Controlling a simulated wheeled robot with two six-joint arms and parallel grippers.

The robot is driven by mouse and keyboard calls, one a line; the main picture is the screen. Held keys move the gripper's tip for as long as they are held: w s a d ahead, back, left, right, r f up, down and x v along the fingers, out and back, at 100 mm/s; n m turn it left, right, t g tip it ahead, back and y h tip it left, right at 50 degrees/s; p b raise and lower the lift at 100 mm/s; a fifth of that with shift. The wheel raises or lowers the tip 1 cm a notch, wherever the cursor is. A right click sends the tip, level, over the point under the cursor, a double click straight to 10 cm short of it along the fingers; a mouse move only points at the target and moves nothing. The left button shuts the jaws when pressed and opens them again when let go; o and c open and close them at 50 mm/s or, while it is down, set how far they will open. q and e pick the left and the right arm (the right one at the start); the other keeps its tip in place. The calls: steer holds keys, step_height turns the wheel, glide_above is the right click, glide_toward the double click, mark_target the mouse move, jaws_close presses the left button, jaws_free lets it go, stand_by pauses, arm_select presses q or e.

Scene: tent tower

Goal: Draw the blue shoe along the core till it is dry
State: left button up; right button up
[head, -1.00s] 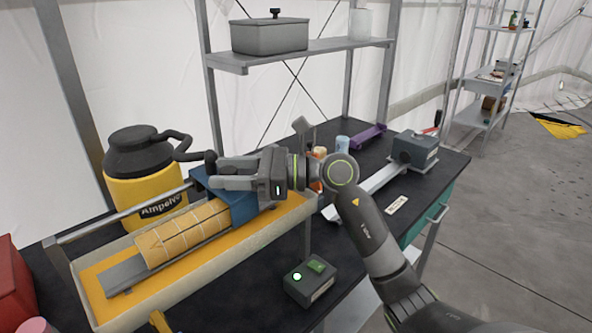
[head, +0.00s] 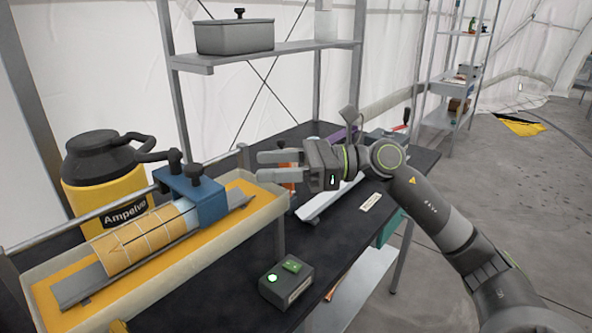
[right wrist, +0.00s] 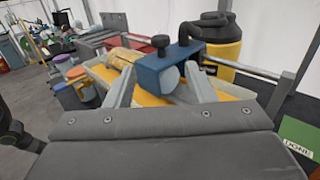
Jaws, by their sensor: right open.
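The blue shoe (head: 209,197) straddles the far right end of the core, with a dark knob on its top. The core (head: 130,247) is a tan cylinder with lines and an arrow on it, paler close to the shoe. It lies on a grey rail in a cream tray (head: 262,232) with a yellow-orange floor. My right gripper (head: 261,167) is open and empty, right of the shoe and apart from it. In the right wrist view the shoe (right wrist: 160,76) shows beyond and between the open fingers (right wrist: 160,92). My left gripper is not in view.
A yellow jug (head: 103,192) with a black top stands behind the tray. A small dark box (head: 286,284) with a lit green lamp and green button sits in front. A shelf (head: 270,53) with a grey lidded box (head: 235,37) is above.

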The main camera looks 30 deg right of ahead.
steer(key=shift+b+v, duration=0.5)
steer(key=shift+v, duration=1.4)
